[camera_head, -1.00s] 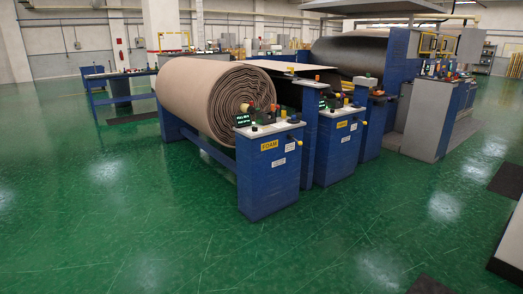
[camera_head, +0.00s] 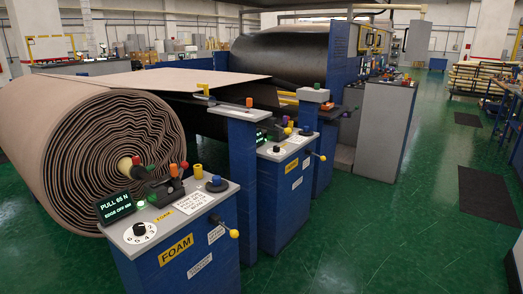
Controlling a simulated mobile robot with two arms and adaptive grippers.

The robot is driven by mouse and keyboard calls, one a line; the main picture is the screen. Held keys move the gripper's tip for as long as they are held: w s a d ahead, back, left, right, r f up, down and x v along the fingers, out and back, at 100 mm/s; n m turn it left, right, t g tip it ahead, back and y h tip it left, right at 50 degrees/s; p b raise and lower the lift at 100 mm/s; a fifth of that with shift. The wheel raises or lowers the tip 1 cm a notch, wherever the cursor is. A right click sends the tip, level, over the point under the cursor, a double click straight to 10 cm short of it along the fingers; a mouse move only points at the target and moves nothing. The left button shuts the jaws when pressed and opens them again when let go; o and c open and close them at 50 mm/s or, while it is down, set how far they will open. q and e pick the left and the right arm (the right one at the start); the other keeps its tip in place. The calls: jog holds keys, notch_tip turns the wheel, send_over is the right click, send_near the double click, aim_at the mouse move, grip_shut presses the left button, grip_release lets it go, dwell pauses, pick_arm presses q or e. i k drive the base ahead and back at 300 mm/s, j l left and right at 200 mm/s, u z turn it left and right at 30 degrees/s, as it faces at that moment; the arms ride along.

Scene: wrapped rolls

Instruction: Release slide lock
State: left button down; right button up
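A blue control stand (camera_head: 180,272) with a yellow FOAM label (camera_head: 176,249) stands in the near left-middle. Its grey top carries a lit green display (camera_head: 116,206), a numbered dial (camera_head: 140,231), small red and dark handles (camera_head: 175,175), a yellow knob (camera_head: 198,171) and a blue knob (camera_head: 217,183). A lever with a yellow ball end (camera_head: 234,233) sticks out of its right side. I cannot tell which of these parts is the slide lock. Neither of my grippers is in view.
A black roll (camera_head: 290,65) is behind.

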aim_at(288, 131)
jog(key=i+z, duration=0.2)
jog(key=i, duration=0.5)
jog(key=i+z, duration=0.2)
jog(key=i, duration=0.45)
jog(key=i+j+z, duration=0.2)
jog(key=i, duration=0.5)
